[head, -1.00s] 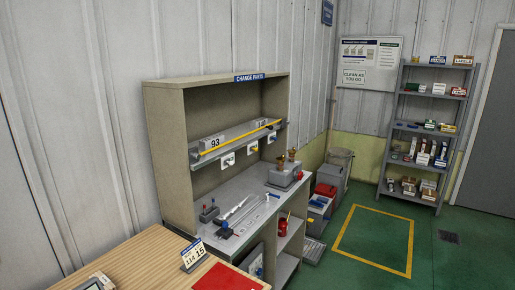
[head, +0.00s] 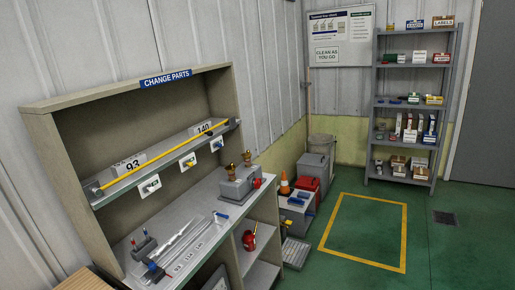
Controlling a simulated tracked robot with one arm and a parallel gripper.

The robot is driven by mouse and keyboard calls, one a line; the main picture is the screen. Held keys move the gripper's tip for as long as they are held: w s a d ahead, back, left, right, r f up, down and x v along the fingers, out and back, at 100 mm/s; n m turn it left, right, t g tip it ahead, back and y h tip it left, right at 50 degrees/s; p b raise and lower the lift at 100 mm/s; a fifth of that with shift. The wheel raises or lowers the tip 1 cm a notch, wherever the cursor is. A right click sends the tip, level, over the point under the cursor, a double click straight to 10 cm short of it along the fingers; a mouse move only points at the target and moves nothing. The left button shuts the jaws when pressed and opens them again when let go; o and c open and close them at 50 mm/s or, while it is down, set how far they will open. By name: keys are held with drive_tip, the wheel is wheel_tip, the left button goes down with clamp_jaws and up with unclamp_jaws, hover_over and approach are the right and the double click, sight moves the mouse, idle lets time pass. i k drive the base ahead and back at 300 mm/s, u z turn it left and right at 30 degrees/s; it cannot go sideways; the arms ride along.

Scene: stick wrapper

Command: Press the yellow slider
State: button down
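A long thin yellow rod (head: 165,158) runs along the front of the upper shelf in the change parts cabinet (head: 40,125). Its left end is near the "93" block (head: 130,165) and its right end has a dark tip near the "140" block (head: 204,130). No separate yellow slider can be made out; I cannot tell whether this rod is it. My gripper is not in view.
Several white tags with dark hooks (head: 188,160) sit below the shelf. Metal bars (head: 188,245) and a grey block with brass knobs (head: 237,185) lie on the cabinet worktop. Green floor with a yellow-outlined square (head: 365,232) is clear on the right; a grey rack (head: 375,115) stands behind.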

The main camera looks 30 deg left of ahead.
sight(187, 163)
drive_tip(key=z, duration=0.3)
drive_tip(key=i, duration=1.3)
drive_tip(key=u, duration=0.4)
drive_tip(key=i, duration=1.2)
drive_tip(key=u, duration=1)
drive_tip(key=i, duration=0.35)
drive_tip(key=u, duration=0.15)
